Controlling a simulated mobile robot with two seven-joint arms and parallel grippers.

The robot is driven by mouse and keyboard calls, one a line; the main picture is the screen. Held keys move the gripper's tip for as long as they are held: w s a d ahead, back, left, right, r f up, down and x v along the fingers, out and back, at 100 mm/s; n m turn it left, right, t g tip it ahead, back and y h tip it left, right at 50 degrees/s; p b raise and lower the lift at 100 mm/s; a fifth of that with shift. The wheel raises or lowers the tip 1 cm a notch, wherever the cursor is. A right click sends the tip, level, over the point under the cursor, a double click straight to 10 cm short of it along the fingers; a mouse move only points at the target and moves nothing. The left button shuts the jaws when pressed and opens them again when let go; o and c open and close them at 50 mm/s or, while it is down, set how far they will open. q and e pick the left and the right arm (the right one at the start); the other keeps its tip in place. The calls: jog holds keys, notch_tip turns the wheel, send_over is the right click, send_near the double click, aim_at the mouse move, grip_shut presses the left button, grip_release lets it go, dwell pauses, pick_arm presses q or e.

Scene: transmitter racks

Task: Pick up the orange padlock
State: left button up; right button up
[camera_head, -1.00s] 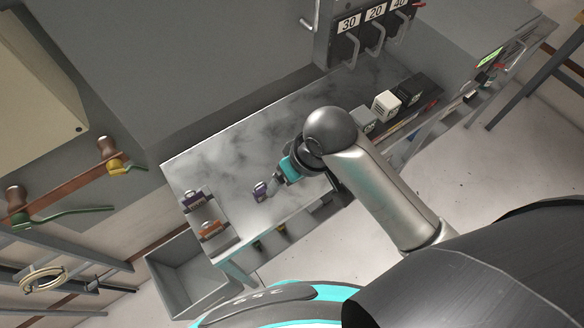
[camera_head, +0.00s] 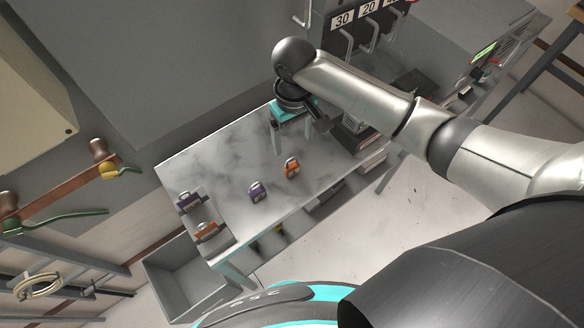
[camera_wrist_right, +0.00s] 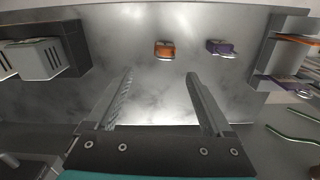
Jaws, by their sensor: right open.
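The orange padlock (camera_head: 292,168) stands on the marble-look tabletop (camera_head: 228,163), to the right of a purple padlock (camera_head: 257,192). In the right wrist view the orange padlock (camera_wrist_right: 165,50) is beyond the fingertips, roughly in line with the gap between them, and the purple padlock (camera_wrist_right: 221,47) is to its right. My right gripper (camera_head: 291,143) is open and empty, above the table and behind the orange padlock in the head view. Its two fingers (camera_wrist_right: 160,76) are spread apart in the wrist view and touch neither padlock. My left gripper is not in view.
A grey bin (camera_head: 180,275) is below that end. Grey cabinets with numbered handles rise behind.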

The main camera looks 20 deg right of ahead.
aim_at(291, 164)
notch_tip(291, 164, down, 6)
jog(key=shift+b, duration=0.55)
jog(key=f, duration=0.1)
jog(key=f+b, duration=0.1)
jog(key=f, duration=0.3)
jog(key=shift+s+a, duration=0.3)
jog(key=shift+a, duration=0.05)
grip_shut()
